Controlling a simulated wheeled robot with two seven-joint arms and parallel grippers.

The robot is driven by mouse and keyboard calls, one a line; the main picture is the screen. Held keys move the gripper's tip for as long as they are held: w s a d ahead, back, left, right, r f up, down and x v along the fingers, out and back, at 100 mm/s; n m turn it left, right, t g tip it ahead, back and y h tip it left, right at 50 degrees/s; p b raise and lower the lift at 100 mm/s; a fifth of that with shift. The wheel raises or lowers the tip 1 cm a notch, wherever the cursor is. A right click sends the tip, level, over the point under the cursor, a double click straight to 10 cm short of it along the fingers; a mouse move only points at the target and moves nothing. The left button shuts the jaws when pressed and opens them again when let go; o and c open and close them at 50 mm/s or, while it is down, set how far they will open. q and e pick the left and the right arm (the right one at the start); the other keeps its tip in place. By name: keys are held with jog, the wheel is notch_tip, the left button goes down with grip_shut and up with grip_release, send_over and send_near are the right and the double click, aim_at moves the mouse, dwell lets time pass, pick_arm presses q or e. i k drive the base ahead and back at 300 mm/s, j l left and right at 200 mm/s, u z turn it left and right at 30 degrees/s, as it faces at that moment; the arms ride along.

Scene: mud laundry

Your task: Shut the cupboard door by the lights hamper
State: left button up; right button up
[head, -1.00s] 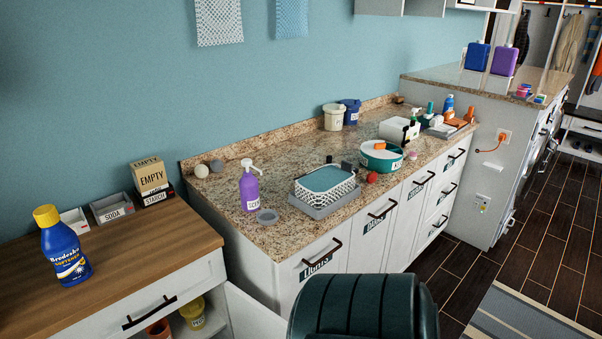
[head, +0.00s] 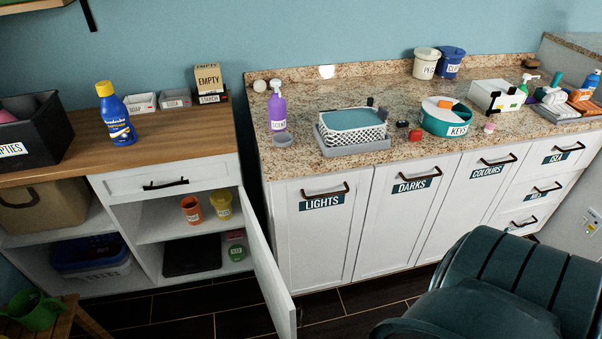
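The cupboard door (head: 268,268) stands open in the head view, jutting out from the right side of the wooden-topped cabinet towards me. The white cupboard (head: 150,222) is open, with an orange cup (head: 192,210) and a yellow tub (head: 221,205) on its upper shelf. A dark flat item (head: 192,256) and a green-labelled container (head: 237,252) are lower down. The lights hamper front (head: 318,245) is white with a dark handle and a LIGHTS label, and is shut just right of the door. Neither of my grippers is in view.
The DARKS (head: 405,225) and COLOURS (head: 470,205) fronts are shut. A large dark green ribbed form (head: 510,290) fills the lower right; I cannot tell what it is. A wooden stool (head: 60,325) with a green mug (head: 35,310) is at lower left. Dark floor (head: 170,305) shows before the cupboard.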

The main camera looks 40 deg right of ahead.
aim_at(282, 310)
jog(key=l, duration=0.65)
jog(key=k+l, duration=0.15)
jog(key=l, duration=0.45)
jog(key=i+l, duration=0.1)
jog(key=l, duration=0.25)
jog(key=i+l, duration=0.1)
jog(key=l, duration=0.3)
